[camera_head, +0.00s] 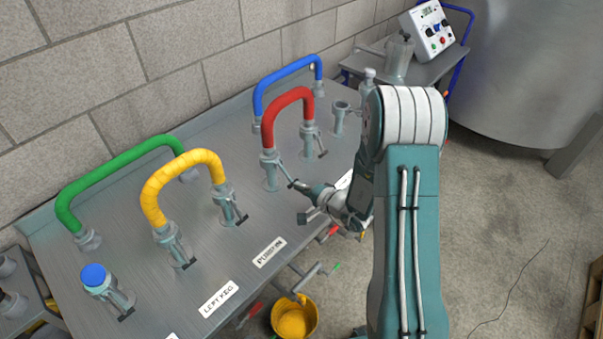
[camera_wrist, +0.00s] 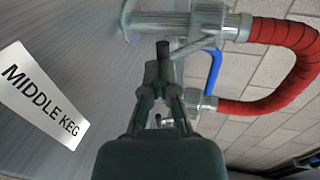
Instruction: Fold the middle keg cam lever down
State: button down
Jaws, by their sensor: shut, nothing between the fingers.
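The red hose (camera_head: 289,105) ends at a grey coupling (camera_head: 269,168) on the steel bench. A thin lever (camera_head: 284,174) slants out from this coupling towards my gripper (camera_head: 304,189). The wrist view shows the same red hose (camera_wrist: 284,80), a coupling (camera_wrist: 172,25) and a lever with a dark grip (camera_wrist: 163,50). A white label there reads "MIDDLE KEG" (camera_wrist: 40,95). My gripper (camera_wrist: 160,72) is shut and empty, its fingertips right by the dark grip. I cannot tell whether they touch it. My arm hides part of the bench on the right.
Yellow (camera_head: 183,172), green (camera_head: 118,172) and blue (camera_head: 287,73) hoses arch over the bench (camera_head: 120,235). Other couplings with dark-tipped levers stand nearby, one with a blue cap (camera_head: 94,275). A yellow bucket (camera_head: 294,317) is below the front edge. A block wall closes the back.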

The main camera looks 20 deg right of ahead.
jog(key=shift+w+a+f+t+y, duration=0.1)
jog(key=shift+w+f+t+y, duration=0.15)
jog(key=shift+f, duration=0.2)
jog(key=shift+w+a+f, duration=0.3)
jog(key=shift+w+f, duration=0.15)
jog(key=shift+f, duration=0.2)
jog(key=shift+w+a+f, duration=0.3)
jog(key=shift+w+f, duration=0.1)
jog(key=shift+f, duration=0.2)
